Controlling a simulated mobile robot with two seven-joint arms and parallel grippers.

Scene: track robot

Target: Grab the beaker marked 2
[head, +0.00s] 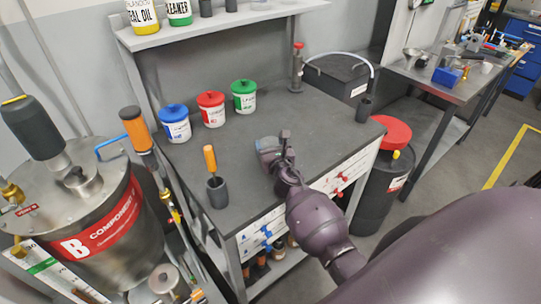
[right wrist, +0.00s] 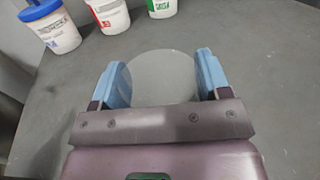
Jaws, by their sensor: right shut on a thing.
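My right gripper (head: 271,153) is over the middle of the dark grey workbench (head: 230,140). In the right wrist view its two blue fingers (right wrist: 162,82) stand on either side of a pale, see-through round thing (right wrist: 165,68), which looks like a beaker. The gripper is shut on it. No number shows on this beaker, so I cannot tell its marking. In the head view it is hard to make out behind the gripper and wrist. My left gripper is not in view.
Tubs with blue (head: 175,123), red (head: 211,108) and green (head: 244,96) lids stand at the bench's back. An orange-handled tool stands in a dark holder (head: 217,192) to the left. A black cup (head: 364,109) stands near the right edge. Bench around the gripper is clear.

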